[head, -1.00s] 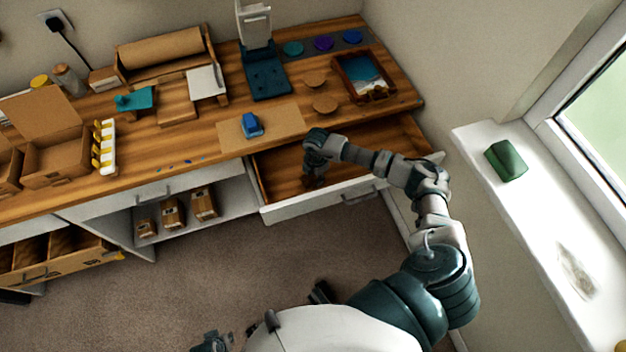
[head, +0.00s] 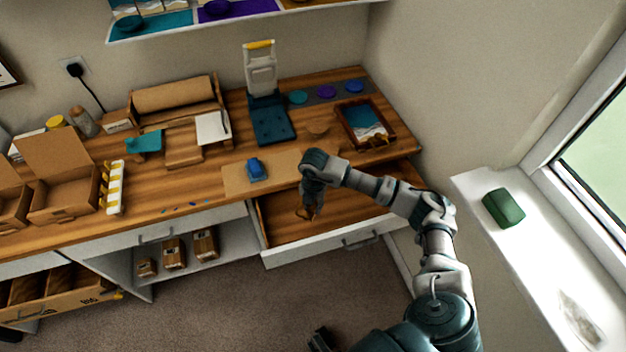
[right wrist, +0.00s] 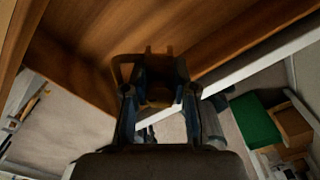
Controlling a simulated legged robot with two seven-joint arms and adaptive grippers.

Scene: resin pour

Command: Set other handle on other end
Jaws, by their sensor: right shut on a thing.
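My right gripper (head: 310,210) is over the open drawer (head: 350,212), pointing down into it. It is shut on a small brown wooden piece, which looks like the handle (head: 301,214). In the right wrist view the handle (right wrist: 157,92) sits between the two dark fingers, with thin prongs at its far side; its full shape is partly hidden. A dark wooden-framed tray (head: 366,125) with a blue and white sea surface lies on the worktop, back right, away from the gripper.
A blue block (head: 256,170) lies on a brown sheet (head: 232,180) left of the drawer. A dark teal stand (head: 272,122) and coloured discs (head: 326,91) are behind it. A green block (head: 503,208) sits on the windowsill (head: 480,187). The drawer front (head: 330,245) sticks out from the worktop.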

